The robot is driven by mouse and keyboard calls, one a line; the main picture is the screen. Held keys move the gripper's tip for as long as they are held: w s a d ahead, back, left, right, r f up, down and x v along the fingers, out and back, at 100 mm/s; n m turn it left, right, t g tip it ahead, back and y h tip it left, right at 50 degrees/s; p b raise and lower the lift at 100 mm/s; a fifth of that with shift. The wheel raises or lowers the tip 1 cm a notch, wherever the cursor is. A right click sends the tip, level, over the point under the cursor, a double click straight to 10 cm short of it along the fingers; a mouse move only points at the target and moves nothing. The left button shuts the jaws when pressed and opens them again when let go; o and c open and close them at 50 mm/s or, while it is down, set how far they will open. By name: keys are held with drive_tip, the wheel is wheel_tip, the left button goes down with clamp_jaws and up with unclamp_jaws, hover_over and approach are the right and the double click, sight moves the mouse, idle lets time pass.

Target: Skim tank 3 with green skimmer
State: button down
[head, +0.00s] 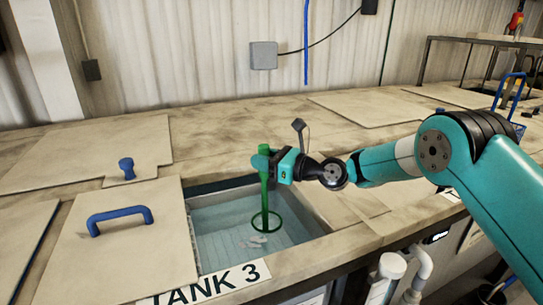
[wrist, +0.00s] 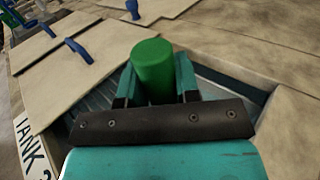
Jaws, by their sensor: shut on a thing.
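The green skimmer (head: 265,200) stands about upright over the open tank 3, its ring at the bottom down in the tank. My gripper (head: 268,164) is shut on the upper part of its handle, above the tank opening. In the wrist view the round green handle top (wrist: 154,66) sits between the two fingers of my gripper (wrist: 155,90). Tank 3 (head: 215,222) holds pale liquid, with several small light bits (head: 254,241) near the ring. I cannot tell whether the ring touches the liquid. The TANK 3 label (head: 206,285) is on the front edge.
A lid with a blue handle (head: 120,218) lies left of the opening. Another lid with a blue knob (head: 127,168) is behind it. A grey wall box (head: 264,55) hangs at the back. White pipes (head: 420,262) run below the front edge at the right.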

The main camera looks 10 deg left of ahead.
drive_tip(key=shift+s+a+p, duration=1.75)
drive_tip(key=shift+s+a, duration=2.2)
drive_tip(key=shift+a, duration=2.7)
drive_tip(key=shift+s+d, duration=1.85)
drive_tip(key=shift+d, duration=1.05)
drive_tip(key=shift+w+d+b, duration=0.7)
drive_tip(key=shift+w+d, duration=2.35)
drive_tip(key=shift+d, duration=2.05)
drive_tip(key=s+a+p, duration=0.3)
drive_tip(key=s+a, duration=0.6)
drive_tip(key=s, duration=0.4)
drive_tip(key=shift+s+a, duration=0.15)
drive_tip(key=shift+a, duration=0.15)
wheel_tip(320, 180, up, 15)
drive_tip(key=p, duration=1.1)
drive_tip(key=shift+p, duration=0.35)
